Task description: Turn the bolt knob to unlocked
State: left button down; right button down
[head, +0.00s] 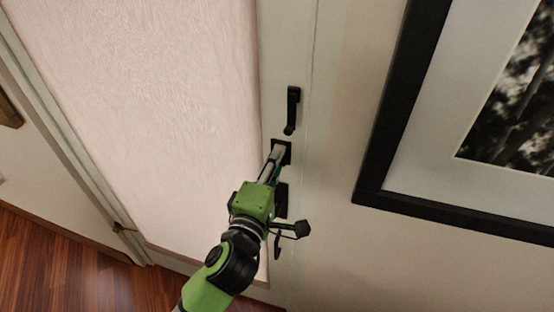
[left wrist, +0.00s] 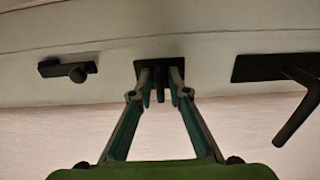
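The bolt knob (left wrist: 160,86) is a small dark piece standing out from a black plate (left wrist: 174,66) on the door frame in the left wrist view. In the head view the same plate (head: 285,148) shows at my left fingertips, and the knob there is hidden. My left gripper (head: 278,153) reaches up to the plate. In the left wrist view its two teal-lined fingers (left wrist: 160,88) stand on either side of the knob. A narrow gap shows at each side, so it is open around the knob. My right gripper is not in view.
A black handle (head: 291,110) sits just above the plate, also at the left in the left wrist view (left wrist: 68,68). A black lever handle (left wrist: 298,105) on its own plate is on the other side. A black-framed picture (head: 372,160) hangs at the right.

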pick_arm(q)
jog(key=n+p, duration=0.2)
jog(key=n, duration=0.1)
jog(key=shift+r+p, duration=0.1)
jog(key=shift+p, duration=0.2)
jog(key=n+p, duration=0.1)
jog(key=n, duration=0.2)
jog(key=n+p, duration=0.1)
jog(key=n, duration=0.1)
jog(key=shift+n, duration=0.4)
jog(key=n+p, duration=0.1)
jog(key=n, duration=0.4)
jog(key=shift+p, duration=0.4)
jog(key=n, duration=0.3)
jog(key=shift+n, duration=0.5)
jog(key=shift+p, duration=0.3)
